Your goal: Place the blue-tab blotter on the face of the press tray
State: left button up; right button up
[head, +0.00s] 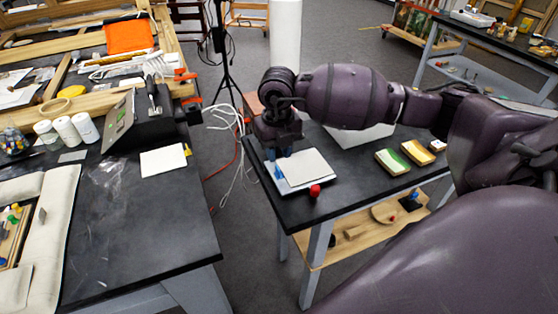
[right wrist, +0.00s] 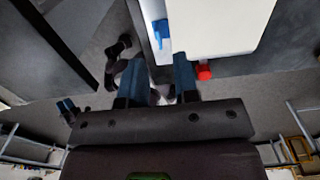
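A pale blotter (head: 308,168) with a blue tab (head: 278,172) lies near the left end of the black side table, on what looks like a thin light plate; a red knob (head: 315,190) is at its front corner. The blotter (right wrist: 215,25), blue tab (right wrist: 160,33) and red knob (right wrist: 204,72) also show in the right wrist view. My right gripper (head: 281,148) is above the blotter's tab side; in the wrist view its fingers (right wrist: 160,64) are apart and nothing shows between them. I cannot tell which pale piece is the press tray. My left gripper is out of view.
A white flat object (head: 360,137) lies behind my right arm, partly hidden. A yellow-tab sheet (head: 163,160) is on the left table. An open floor gap with cables (head: 228,125) separates the tables.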

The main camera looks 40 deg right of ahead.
notch_tip(320, 180, up, 8)
jog(key=shift+r, duration=0.15)
dwell(0.6)
